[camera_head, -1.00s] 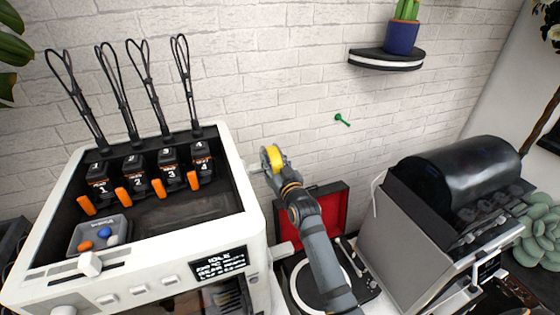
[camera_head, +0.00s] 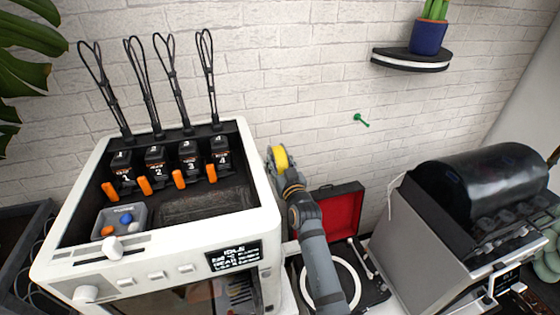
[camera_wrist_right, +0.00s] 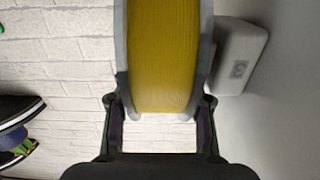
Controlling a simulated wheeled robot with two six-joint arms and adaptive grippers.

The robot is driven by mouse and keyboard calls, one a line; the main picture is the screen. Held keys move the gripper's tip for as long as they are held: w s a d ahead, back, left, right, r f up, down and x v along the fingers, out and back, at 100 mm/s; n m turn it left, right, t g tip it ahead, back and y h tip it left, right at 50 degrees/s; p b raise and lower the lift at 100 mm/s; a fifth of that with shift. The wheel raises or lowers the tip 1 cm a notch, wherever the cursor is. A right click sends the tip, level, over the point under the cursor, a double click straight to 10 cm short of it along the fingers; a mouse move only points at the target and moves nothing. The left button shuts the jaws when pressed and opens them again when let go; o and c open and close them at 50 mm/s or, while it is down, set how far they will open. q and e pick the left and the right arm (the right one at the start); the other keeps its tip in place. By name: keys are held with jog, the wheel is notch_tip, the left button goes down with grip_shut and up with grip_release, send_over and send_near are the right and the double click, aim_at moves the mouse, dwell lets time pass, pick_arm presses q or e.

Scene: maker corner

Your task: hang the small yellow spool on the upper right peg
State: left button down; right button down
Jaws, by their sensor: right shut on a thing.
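The yellow spool (camera_head: 280,158) is small in the head view, just right of the printer's back corner and in front of the brick wall. My right gripper (camera_head: 284,172) is shut on it and holds it up. In the right wrist view the spool (camera_wrist_right: 163,60) fills the top middle, its grey flanges between the two fingers of my right gripper (camera_wrist_right: 160,118). A green peg (camera_head: 360,119) sticks out of the wall, right of the spool and higher in the head view, apart from it. No other peg is clear to see. My left gripper is out of view.
A white printer (camera_head: 262,225) with black cable loops stands left of my right arm. A black shelf (camera_head: 410,60) with a blue pot (camera_head: 428,37) is above the peg. A red-lined case (camera_head: 340,214) and a grey machine (camera_head: 415,230) stand right. The wall around the peg is bare.

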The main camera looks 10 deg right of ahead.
jog(key=c, duration=1)
grip_release()
jog(key=shift+f, duration=0.1)
jog(key=shift+o, duration=1.6)
jog(key=shift+d+f, duration=0.1)
jog(key=shift+d, duration=0.1)
jog(key=shift+a, duration=0.1)
